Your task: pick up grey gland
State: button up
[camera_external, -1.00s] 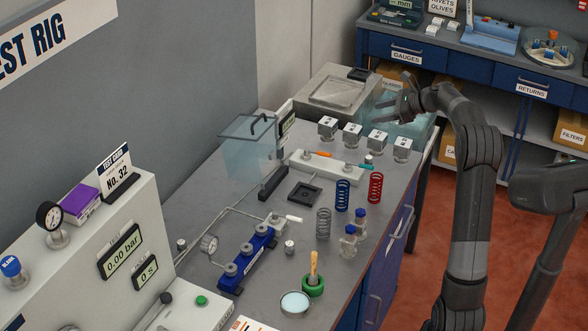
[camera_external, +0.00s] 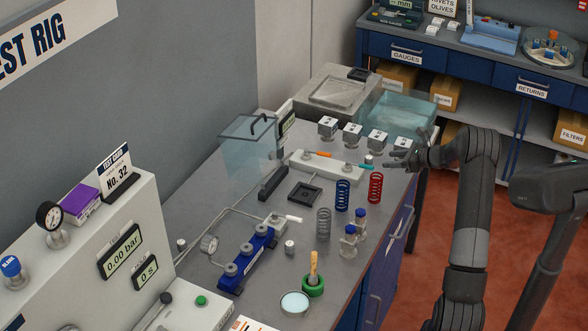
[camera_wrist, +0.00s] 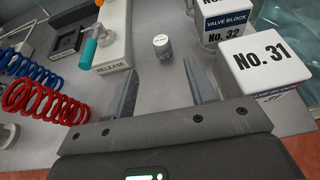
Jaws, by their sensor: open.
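A small grey cylinder with a pale marked top, which looks like the grey gland (camera_wrist: 161,46), stands on the bench in the wrist view. It lies just beyond the gap between my fingertips. In the external view the small cylinder (camera_external: 369,158) stands behind the red spring, left of my gripper (camera_external: 390,158). My gripper is open and empty; in the wrist view its two fingers (camera_wrist: 161,68) spread either side of the line to the cylinder, apart from it.
A white cube marked No. 31 (camera_wrist: 271,64) stands close by my right finger in the wrist view. A white RELEASE block (camera_wrist: 113,45) with a teal-tipped lever (camera_wrist: 89,48) is on the left. Red (camera_wrist: 45,101) and blue (camera_wrist: 30,68) springs are near.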

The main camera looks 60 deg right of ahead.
aim_at(369, 160)
jog(key=x, duration=1)
jog(key=shift+s+d+f, duration=0.1)
jog(key=shift+d+f, duration=0.05)
jog(key=shift+d, duration=0.1)
jog(key=c, duration=1)
